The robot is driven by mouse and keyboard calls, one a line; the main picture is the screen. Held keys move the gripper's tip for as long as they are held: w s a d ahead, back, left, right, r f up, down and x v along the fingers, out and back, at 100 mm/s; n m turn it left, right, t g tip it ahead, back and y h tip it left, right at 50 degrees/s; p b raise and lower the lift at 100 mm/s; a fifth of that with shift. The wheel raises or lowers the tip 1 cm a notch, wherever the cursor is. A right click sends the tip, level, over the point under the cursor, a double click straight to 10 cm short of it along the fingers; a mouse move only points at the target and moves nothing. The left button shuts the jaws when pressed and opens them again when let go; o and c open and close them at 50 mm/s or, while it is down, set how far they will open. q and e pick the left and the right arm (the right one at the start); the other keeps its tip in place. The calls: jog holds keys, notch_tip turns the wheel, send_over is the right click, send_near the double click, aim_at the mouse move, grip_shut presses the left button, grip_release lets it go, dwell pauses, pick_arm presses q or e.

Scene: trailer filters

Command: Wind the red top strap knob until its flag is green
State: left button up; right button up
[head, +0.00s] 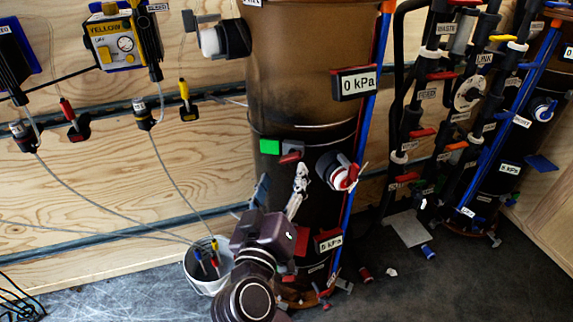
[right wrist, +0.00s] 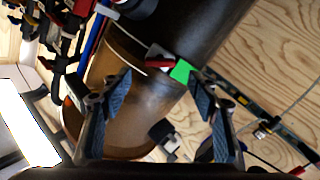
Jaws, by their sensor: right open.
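The brown tank (head: 300,85) stands upright in the middle of the head view with a strap around it. On the strap, a green flag (head: 269,146) sits left of the small grey and red knob (head: 291,157). In the right wrist view, the green flag (right wrist: 182,71) and the red knob (right wrist: 158,58) lie beyond my fingertips. My right gripper (head: 283,174) is open and empty, just below the knob and apart from it; its spread fingers also show in the right wrist view (right wrist: 160,80). My left gripper is out of view.
A red and white valve (head: 342,175) sticks out right of the knob. Lower on the tank is a red flag (head: 302,242). A white bucket (head: 196,275) with tubes stands left of my arm. Pipes (head: 420,125) crowd the right; a blue pipe (head: 368,110) runs beside the tank.

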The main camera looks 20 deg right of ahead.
jog(key=v, duration=0.5)
jog(key=shift+s+a, duration=0.15)
jog(key=shift+s, duration=0.15)
